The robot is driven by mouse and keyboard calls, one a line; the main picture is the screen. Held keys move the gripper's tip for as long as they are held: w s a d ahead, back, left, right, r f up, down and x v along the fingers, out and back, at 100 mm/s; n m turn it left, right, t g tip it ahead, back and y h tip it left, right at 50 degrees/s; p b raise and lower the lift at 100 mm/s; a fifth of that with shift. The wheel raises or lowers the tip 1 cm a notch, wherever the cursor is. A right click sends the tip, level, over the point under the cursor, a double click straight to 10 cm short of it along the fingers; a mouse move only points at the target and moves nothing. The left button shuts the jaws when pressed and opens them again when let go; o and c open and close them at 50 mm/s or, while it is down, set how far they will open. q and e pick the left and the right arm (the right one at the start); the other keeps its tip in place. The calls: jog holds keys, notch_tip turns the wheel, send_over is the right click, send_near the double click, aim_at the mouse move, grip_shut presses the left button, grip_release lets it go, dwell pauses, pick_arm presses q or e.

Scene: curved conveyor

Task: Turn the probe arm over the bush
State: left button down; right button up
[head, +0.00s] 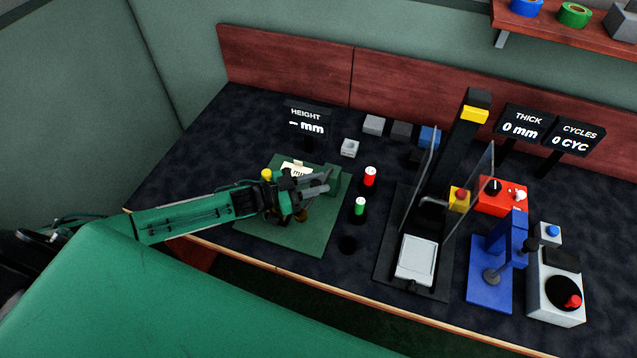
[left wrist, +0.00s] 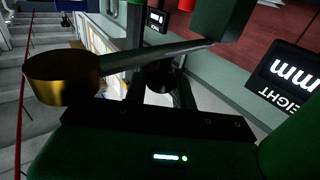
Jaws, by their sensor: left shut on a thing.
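My left gripper (head: 312,187) reaches in from the left over the green base plate (head: 309,240) and is shut on the probe arm. The probe arm is mostly hidden by the gripper in the head view; the left wrist view shows a grey tapering rod (left wrist: 150,57) that runs toward a green block (left wrist: 224,15). The brass bush (left wrist: 62,80) is large at the left of that view, where the rod's near end overlaps it; I cannot tell whether they touch. In the head view the bush (head: 301,215) is a small brownish shape beside the gripper. My right gripper is not in view.
The HEIGHT display (head: 305,119) stands behind the plate and reads "– mm". A red button (head: 370,176) and a green button (head: 360,205) are right of the plate. Further right stand a press with clear guards (head: 423,200) and a blue fixture (head: 491,290).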

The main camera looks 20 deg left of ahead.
pick_arm(q)
jog(key=c, duration=1.2)
grip_release()
jog(key=shift+o, duration=0.2)
jog(key=b+v, duration=0.3)
jog(key=v, duration=1.1)
